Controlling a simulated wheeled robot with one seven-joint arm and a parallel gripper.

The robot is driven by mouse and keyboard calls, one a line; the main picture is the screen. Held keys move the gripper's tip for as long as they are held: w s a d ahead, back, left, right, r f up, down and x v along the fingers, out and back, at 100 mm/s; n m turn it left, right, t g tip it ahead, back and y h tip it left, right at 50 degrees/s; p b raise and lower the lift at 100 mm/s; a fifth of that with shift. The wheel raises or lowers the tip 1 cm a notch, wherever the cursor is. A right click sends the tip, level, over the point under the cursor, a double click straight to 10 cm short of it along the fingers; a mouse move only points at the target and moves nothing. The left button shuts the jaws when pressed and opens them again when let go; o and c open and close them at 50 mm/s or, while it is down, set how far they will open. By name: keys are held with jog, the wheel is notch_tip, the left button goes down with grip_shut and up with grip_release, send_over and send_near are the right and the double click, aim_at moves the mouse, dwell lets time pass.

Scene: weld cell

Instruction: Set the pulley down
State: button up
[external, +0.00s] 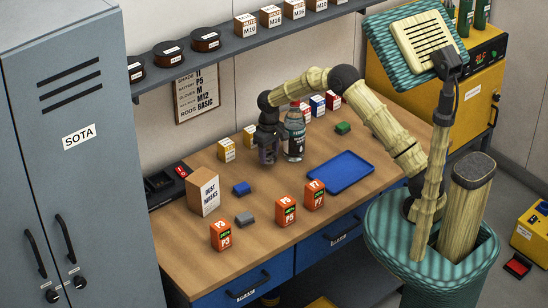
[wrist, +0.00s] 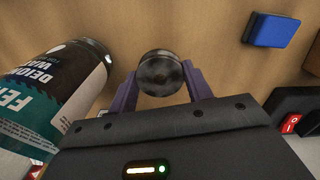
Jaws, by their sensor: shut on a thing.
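The pulley (wrist: 160,73) is a dark grey, worn round piece. In the wrist view it sits between the two purple fingers of my gripper (wrist: 158,82), which is shut on it. In the external view my gripper (external: 268,155) points down over the back middle of the wooden bench (external: 265,207), just left of a clear bottle with a dark label (external: 293,135). The pulley is hard to make out there, among the fingers. I cannot tell whether it touches the bench top.
The bottle (wrist: 62,95) stands close beside my gripper. A blue tray (external: 341,172) lies to the right. A blue block (external: 241,188), a grey block (external: 245,219), a dust masks box (external: 204,192) and orange boxes (external: 286,211) stand nearer the front. Bare wood lies between them.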

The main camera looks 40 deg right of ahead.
aim_at(269, 154)
jog(key=shift+f+p, duration=0.5)
jog(key=shift+f, duration=1.35)
jog(key=shift+f, duration=0.1)
jog(key=o, duration=1.2)
notch_tip(269, 154, up, 12)
jog(key=shift+r+b, duration=0.1)
jog(key=shift+b, duration=0.95)
